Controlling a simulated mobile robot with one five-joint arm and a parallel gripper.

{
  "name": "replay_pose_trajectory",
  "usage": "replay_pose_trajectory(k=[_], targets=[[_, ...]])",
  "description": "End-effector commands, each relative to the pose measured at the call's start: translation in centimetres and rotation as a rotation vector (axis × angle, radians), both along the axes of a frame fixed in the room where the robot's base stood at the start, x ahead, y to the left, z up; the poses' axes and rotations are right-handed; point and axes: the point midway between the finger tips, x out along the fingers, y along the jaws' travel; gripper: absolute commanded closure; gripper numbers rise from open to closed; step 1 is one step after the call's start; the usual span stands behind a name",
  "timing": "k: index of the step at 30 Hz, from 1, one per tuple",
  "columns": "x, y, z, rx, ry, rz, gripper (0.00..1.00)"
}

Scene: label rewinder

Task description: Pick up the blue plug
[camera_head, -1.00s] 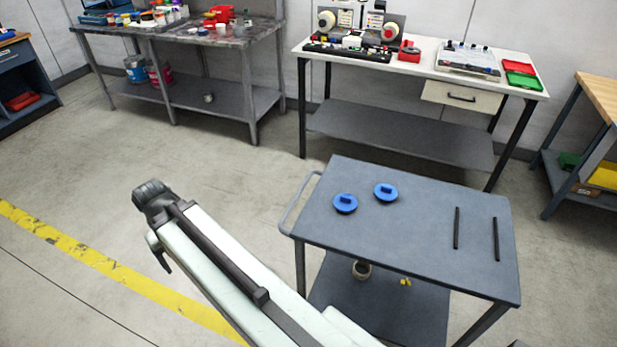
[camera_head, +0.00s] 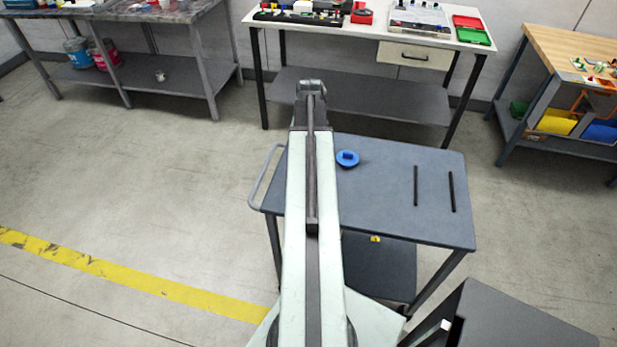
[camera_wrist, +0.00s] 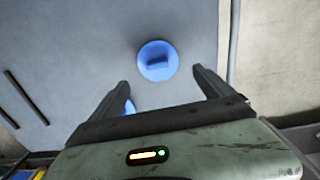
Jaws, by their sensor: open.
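Two round blue plugs with raised grips lie on the grey cart top. In the wrist view, one plug (camera_wrist: 157,60) sits just ahead of and between the fingertips. It is hidden behind my arm in the head view. The other plug (camera_wrist: 128,107) is partly covered by the left finger; in the head view it shows right of my arm (camera_head: 347,158). My gripper (camera_wrist: 160,77) is open and empty over the cart. Its height above the plug is hard to tell.
The cart top (camera_head: 390,220) has two dark rods (camera_head: 416,186) on its right side and a rail handle (camera_head: 264,178) on its left. Behind stands a white-topped bench (camera_head: 375,30). A wooden-topped bench (camera_head: 565,45) is at the right. The cart's middle is clear.

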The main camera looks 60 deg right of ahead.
Motion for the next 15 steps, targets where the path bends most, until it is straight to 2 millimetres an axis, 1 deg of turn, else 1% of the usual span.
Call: replay_pose_trajectory(k=[1,3,5,8,10,13,15], targets=[[0.0,0.0,-1.2,0.000,0.000,0.000,0.09],[-0.1,0.1,-2.2,0.000,0.000,0.001,0.09],[-0.1,0.1,-2.5,0.000,0.000,0.001,0.09],[-0.1,0.1,-2.2,0.000,0.000,0.001,0.09],[-0.2,0.2,-2.7,0.000,0.000,0.001,0.09],[-0.5,0.4,-4.1,0.000,0.000,0.001,0.09],[-0.8,0.6,-5.4,0.000,0.000,0.000,0.09]])
